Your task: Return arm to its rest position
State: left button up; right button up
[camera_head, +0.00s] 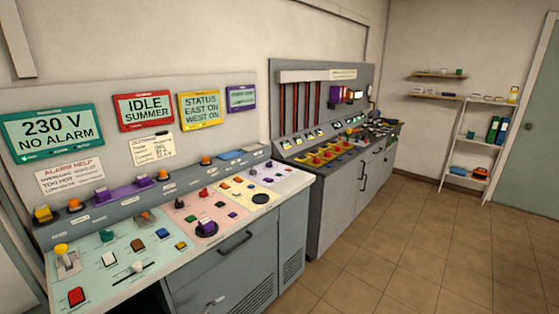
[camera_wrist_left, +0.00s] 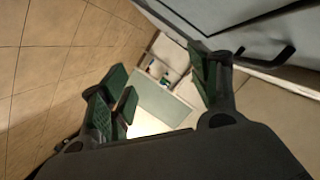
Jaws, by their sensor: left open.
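My left gripper (camera_wrist_left: 160,95) shows only in the left wrist view. Its green-padded fingers stand wide apart, with nothing between them. Behind the fingers are the tiled floor, a pale green door and a small white shelf, all tilted in this view. A grey cabinet front with a dark handle (camera_wrist_left: 270,62) is at the upper right of this view, apart from the fingers. Neither arm shows in the head view, and my right gripper is in no view.
A control desk (camera_head: 230,245) with coloured buttons and levers fills the left of the head view. A second grey console (camera_head: 325,215) stands beyond it. A white shelf rack (camera_head: 462,130) and a green door (camera_head: 530,140) are at the back right. The tiled floor (camera_head: 430,250) is clear.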

pick_arm(q)
jog(key=s+a+f+n+g+y, duration=0.2)
jog(key=s+a+f+n+y, duration=0.15)
jog(key=s+f, duration=0.8)
jog(key=s+a+f+n+g+y, duration=0.25)
jog(key=s+a+f+n, duration=0.25)
jog(key=s+f, duration=0.65)
jog(key=s+f+n+g+y, duration=0.1)
jog(key=s+f, duration=0.5)
jog(key=s, duration=0.9)
jog(key=s+f+n+g+y, duration=0.1)
jog(key=s+f+g, duration=0.4)
jog(key=s, duration=1.1)
jog(key=shift+s+f+n+g+y, duration=0.15)
jog(key=shift+f+n+g+y, duration=0.2)
jog(key=shift+f+n, duration=0.4)
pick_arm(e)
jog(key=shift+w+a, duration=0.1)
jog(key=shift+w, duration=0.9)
